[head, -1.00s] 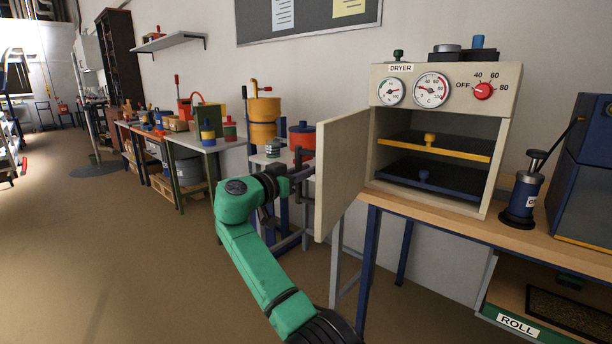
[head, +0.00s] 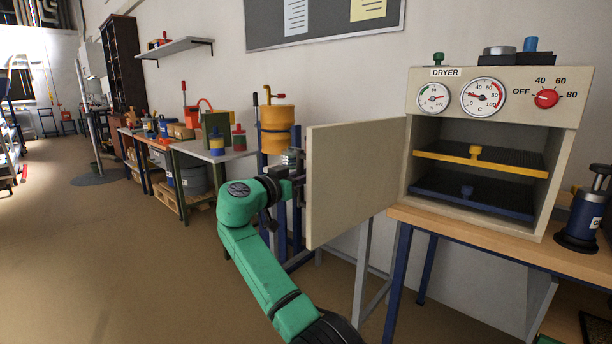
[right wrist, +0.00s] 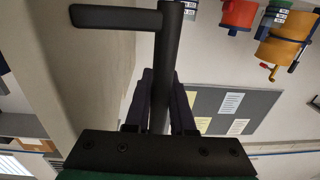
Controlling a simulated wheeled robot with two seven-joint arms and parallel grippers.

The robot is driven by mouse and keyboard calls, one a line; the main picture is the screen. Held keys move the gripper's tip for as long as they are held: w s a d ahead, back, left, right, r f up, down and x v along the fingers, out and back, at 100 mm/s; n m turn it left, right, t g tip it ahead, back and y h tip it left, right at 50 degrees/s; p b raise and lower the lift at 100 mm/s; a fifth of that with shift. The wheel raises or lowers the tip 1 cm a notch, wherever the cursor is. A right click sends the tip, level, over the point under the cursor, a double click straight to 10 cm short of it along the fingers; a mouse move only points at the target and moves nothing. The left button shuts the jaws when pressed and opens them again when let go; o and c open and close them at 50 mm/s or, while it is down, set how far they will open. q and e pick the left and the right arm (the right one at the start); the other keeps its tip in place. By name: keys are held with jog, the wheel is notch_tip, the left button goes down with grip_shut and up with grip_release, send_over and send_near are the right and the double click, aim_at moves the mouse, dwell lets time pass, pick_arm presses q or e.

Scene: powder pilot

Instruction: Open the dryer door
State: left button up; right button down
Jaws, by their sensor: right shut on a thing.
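The beige dryer (head: 427,150) stands on the workbench at the right of the head view, with its front open. Its door (head: 352,180) is swung out wide to the left of the opening. My right gripper (head: 297,184) is at the door's free edge, partly hidden. In the right wrist view the gripper (right wrist: 161,112) is shut on the dark bar handle (right wrist: 170,50), with one finger on each side of it. The door's pale face (right wrist: 85,60) fills the left of that view. My left gripper is not in view.
A yellow tray (head: 520,170) and a blue tray (head: 510,207) sit inside the dryer. A blue pump-like canister (head: 583,220) stands to its right. A yellow drum (head: 276,125) stands behind the door's free edge. The floor (head: 130,270) at left is clear.

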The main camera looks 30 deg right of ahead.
jog(key=shift+f, duration=0.1)
jog(key=c, duration=1.1)
grip_release()
jog(key=shift+d, duration=0.1)
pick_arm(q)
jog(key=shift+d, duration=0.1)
pick_arm(e)
jog(key=shift+o, duration=0.3)
jog(key=shift+d, duration=0.15)
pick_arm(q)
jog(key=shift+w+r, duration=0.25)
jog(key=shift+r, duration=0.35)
pick_arm(e)
jog(key=v, duration=1.4)
jog(key=shift+s+a, duration=0.2)
jog(key=shift+a, duration=0.15)
